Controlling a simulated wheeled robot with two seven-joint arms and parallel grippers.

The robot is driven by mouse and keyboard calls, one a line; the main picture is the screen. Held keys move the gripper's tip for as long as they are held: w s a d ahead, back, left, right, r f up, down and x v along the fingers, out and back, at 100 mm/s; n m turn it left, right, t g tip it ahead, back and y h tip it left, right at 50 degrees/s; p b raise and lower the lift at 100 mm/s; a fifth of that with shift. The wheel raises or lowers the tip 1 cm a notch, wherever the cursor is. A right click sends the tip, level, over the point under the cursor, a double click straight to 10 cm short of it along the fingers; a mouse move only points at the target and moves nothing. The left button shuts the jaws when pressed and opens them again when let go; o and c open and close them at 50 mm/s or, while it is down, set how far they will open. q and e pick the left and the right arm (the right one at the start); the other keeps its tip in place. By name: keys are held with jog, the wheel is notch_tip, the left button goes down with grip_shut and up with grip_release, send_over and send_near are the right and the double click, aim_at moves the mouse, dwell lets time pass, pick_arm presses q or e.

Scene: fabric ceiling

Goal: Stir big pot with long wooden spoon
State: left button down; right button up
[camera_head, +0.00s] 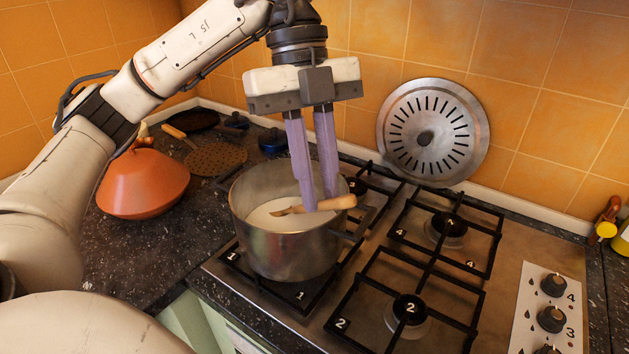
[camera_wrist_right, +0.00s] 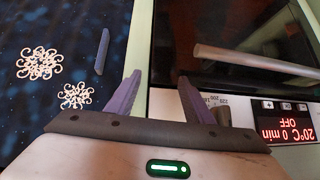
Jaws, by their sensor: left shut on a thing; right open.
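The big metal pot (camera_head: 262,242) stands on the left burners of the hob and has a white content (camera_head: 262,216) inside. The wooden spoon (camera_head: 342,202) lies nearly level across the upper part of the pot, its thick end at the right rim. My left gripper (camera_head: 319,204) comes down from above into the pot's opening, its purple fingers shut on the spoon. The fingers hide part of the spoon, and I cannot tell if it touches the content. My right gripper (camera_wrist_right: 160,88) is open and empty in the right wrist view, away from the pot.
A round slotted metal lid (camera_head: 433,135) leans on the tiled wall behind the hob. An orange cone-shaped lid (camera_head: 143,183) and a perforated skimmer (camera_head: 215,159) lie left of the pot. The right wrist view shows an oven handle (camera_wrist_right: 250,62) and a red display (camera_wrist_right: 287,127).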

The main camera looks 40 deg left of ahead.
pick_arm(q)
jog(key=s+d+r, duration=0.3)
jog(key=d+r, duration=0.4)
jog(key=s+d+r, duration=0.3)
jog(key=d+r, duration=0.4)
jog(key=shift+s+d, duration=0.2)
jog(key=shift+d, duration=0.15)
dwell(1.7)
dwell(0.5)
